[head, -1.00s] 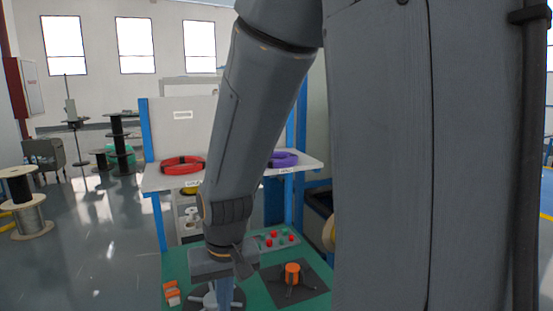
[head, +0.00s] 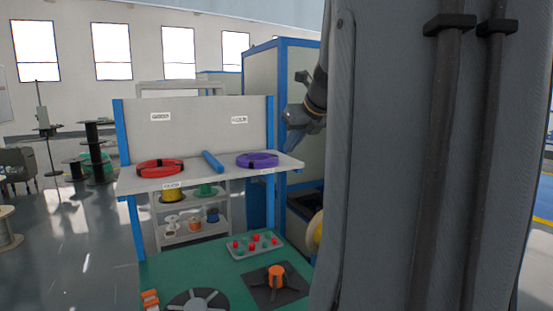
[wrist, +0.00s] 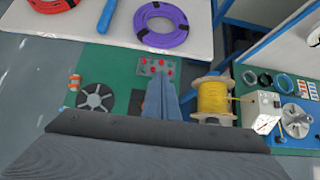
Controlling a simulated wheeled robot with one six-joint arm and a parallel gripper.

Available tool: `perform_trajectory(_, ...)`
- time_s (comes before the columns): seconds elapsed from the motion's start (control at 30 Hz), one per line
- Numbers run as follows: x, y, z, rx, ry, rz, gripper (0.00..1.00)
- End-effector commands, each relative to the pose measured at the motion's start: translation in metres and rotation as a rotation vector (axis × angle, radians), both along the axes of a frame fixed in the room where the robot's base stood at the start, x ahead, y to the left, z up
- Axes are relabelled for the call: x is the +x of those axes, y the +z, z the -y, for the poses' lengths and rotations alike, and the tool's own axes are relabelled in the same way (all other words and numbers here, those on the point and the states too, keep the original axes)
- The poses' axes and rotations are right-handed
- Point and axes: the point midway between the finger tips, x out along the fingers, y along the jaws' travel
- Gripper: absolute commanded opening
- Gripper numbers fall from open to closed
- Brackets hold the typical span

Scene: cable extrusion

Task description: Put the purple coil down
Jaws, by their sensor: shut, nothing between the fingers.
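The purple coil (head: 257,160) lies flat on the right part of the white upper shelf (head: 215,172), with dark bands around it. It also shows in the wrist view (wrist: 161,25), at the top middle, lying on the same shelf. My gripper (wrist: 163,84) is shut and empty in the wrist view, apart from the coil and below it in the picture. In the head view the end of my arm is to the right of the shelf, partly hidden behind my own body.
A red coil (head: 160,167) and a blue cylinder (head: 212,161) lie on the same shelf, left of the purple coil. A yellow spool (wrist: 213,97) is at the right.

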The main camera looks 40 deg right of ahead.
Motion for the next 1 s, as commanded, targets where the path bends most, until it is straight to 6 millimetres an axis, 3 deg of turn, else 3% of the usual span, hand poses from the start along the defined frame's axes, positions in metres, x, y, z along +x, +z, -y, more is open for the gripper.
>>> perform_trajectory(0.17,0.012,-0.013,0.004,0.01,-0.007,0.001,0.0)
perform_trajectory(0.6,0.071,-0.073,0.016,0.008,-0.004,-0.001,0.0)
perform_trajectory(0.8,0.096,-0.068,0.022,0.004,-0.004,0.001,0.0)
perform_trajectory(1.0,0.106,-0.069,0.025,0.005,-0.005,0.001,0.0)
